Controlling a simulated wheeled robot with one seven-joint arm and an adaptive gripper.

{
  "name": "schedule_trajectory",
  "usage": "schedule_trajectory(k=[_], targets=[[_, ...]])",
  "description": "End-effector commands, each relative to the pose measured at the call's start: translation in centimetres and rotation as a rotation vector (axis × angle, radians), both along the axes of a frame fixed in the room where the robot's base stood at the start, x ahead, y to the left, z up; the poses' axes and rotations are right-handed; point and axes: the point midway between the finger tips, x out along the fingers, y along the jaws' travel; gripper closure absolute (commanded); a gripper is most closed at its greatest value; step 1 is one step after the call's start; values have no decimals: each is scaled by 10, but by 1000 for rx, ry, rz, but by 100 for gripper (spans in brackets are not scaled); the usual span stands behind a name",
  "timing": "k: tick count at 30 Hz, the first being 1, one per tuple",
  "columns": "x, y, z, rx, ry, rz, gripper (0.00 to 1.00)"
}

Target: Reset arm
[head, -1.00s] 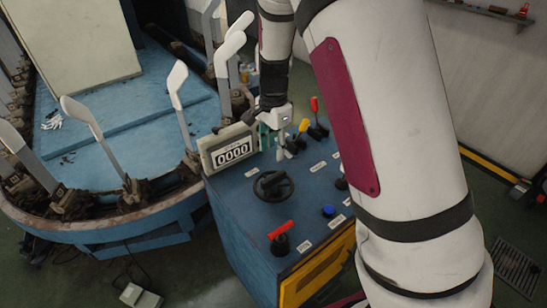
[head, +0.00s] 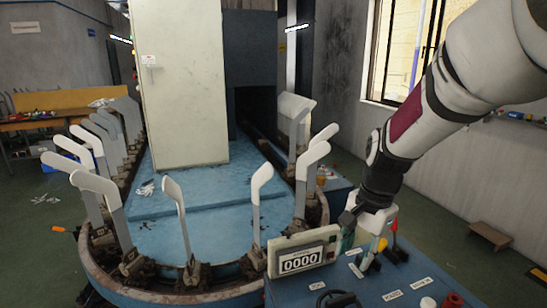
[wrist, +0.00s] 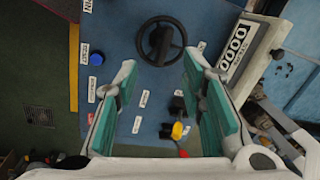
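My gripper (head: 365,240) is low over the back of the blue control panel (head: 300,297), just right of the counter box (head: 302,262), which reads 0000. My arm comes down to it from the upper right. The panel's black handwheel (wrist: 161,41) shows beyond the fingertips. A yellow-tipped lever (wrist: 177,131) shows between the fingers, nearer the palm. Whether the gripper touches any lever cannot be told.
Red and orange levers (head: 394,232) stand close to the gripper. A blue button (wrist: 96,57) is on the panel. Left of it, a blue oval machine (head: 215,235) carries several upright white sock boards (head: 179,212) and a tall pale cabinet (head: 180,90). A window is at the upper right.

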Motion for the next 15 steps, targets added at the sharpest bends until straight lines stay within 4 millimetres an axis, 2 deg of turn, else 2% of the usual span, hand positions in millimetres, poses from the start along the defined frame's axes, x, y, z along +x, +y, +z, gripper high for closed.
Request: schedule_trajectory(k=[1, 6, 15], targets=[[-12, 0, 17, 9, -29, 50, 63], [-53, 2, 57, 3, -116, 243, 63], [-133, -1, 104, -103, -267, 579, 63]])
